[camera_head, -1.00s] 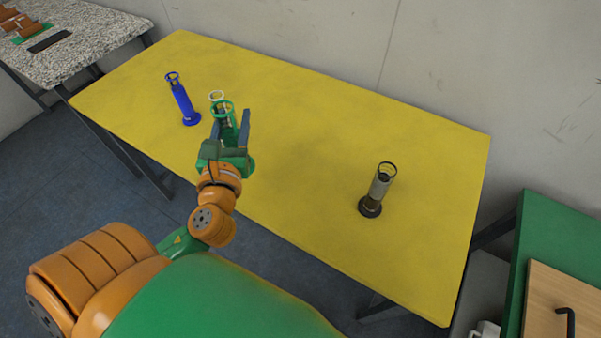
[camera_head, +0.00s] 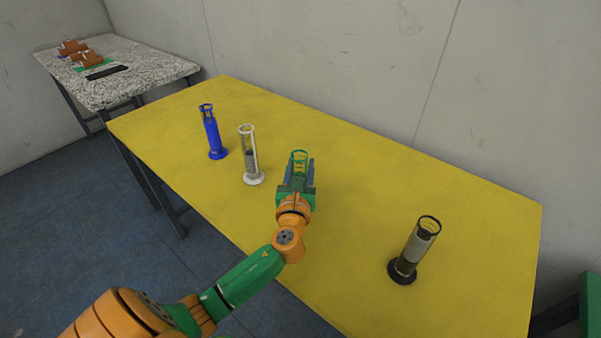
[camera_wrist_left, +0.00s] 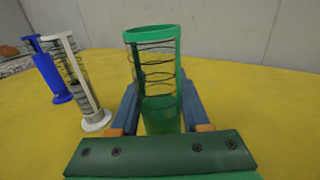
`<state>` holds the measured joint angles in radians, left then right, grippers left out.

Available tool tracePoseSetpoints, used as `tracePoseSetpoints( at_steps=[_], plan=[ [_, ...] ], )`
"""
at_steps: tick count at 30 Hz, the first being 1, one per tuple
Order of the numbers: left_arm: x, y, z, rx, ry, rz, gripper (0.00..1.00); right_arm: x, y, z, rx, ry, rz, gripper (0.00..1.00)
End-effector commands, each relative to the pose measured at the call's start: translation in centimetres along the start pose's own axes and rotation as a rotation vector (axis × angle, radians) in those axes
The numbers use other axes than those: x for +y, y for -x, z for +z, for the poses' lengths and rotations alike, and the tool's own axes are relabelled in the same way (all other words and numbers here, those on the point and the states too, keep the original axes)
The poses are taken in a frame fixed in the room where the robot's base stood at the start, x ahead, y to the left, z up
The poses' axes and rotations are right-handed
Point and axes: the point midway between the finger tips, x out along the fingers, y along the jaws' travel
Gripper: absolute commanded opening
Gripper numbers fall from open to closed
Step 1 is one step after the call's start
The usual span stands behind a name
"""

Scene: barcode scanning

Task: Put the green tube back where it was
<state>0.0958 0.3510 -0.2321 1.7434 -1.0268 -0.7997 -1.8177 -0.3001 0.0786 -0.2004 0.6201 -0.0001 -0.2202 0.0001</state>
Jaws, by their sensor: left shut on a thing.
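The green tube (camera_head: 299,162) is between the fingers of my left gripper (camera_head: 296,187), which is shut on it. In the left wrist view the green tube (camera_wrist_left: 155,75) stands upright between the two blue-grey fingers (camera_wrist_left: 158,108). Its base is hidden behind the gripper, so I cannot tell whether it touches the table. The gripper is over the yellow table (camera_head: 350,170), to the right of a white tube (camera_head: 248,155). My right gripper is not in view.
A blue tube (camera_head: 212,133) stands left of the white tube. A black tube (camera_head: 415,250) stands at the table's right. Between the green and black tubes the table is clear. A speckled table (camera_head: 130,75) with brown items is at the back left.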

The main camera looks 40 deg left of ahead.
Motion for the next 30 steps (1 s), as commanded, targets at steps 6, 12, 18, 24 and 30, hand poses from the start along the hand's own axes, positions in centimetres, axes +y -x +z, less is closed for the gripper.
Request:
tracePoseSetpoints(
  at_steps=[6,12,18,24,30],
  plan=[
    [0.0,0.0,0.0,-0.002,0.000,0.000,0.00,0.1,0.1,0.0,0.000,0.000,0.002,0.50],
    [0.0,0.0,-0.2,0.000,0.000,0.001,0.70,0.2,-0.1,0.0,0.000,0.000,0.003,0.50],
    [0.1,0.0,-0.2,0.000,0.000,0.001,0.76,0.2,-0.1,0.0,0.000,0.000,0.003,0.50],
    [0.0,0.6,0.0,0.000,0.000,-0.001,0.76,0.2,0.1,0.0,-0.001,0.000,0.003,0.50],
    [0.0,5.2,-0.2,0.003,0.001,-0.002,0.76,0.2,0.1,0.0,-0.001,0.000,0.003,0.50]
  ],
)
